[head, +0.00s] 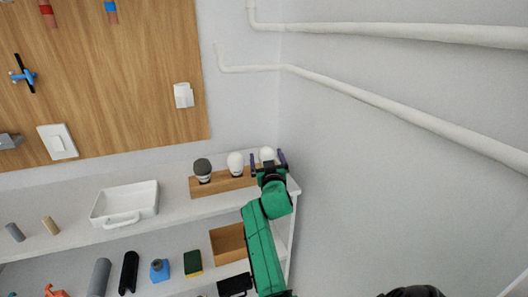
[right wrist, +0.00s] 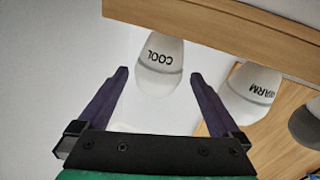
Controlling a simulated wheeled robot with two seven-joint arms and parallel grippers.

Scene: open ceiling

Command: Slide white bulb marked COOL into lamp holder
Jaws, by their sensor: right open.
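The white bulb marked COOL (head: 267,153) stands at the right end of a wooden rack on the shelf. In the right wrist view the COOL bulb (right wrist: 160,62) shows its black lettering upside down. My right gripper (head: 268,162) is open, with one purple finger on each side of this bulb. In the right wrist view the gripper (right wrist: 160,75) shows gaps between both fingers and the bulb. A white fitting (head: 184,95) on the wooden wall panel looks like the lamp holder; its opening is too small to make out. My left gripper is not in view.
The rack (head: 222,186) also holds a white bulb marked WARM (right wrist: 252,88) and a dark bulb (head: 203,170). A white tray (head: 125,203) stands left on the shelf. A switch (head: 57,141) is on the panel. White pipes (head: 370,97) run along the right wall.

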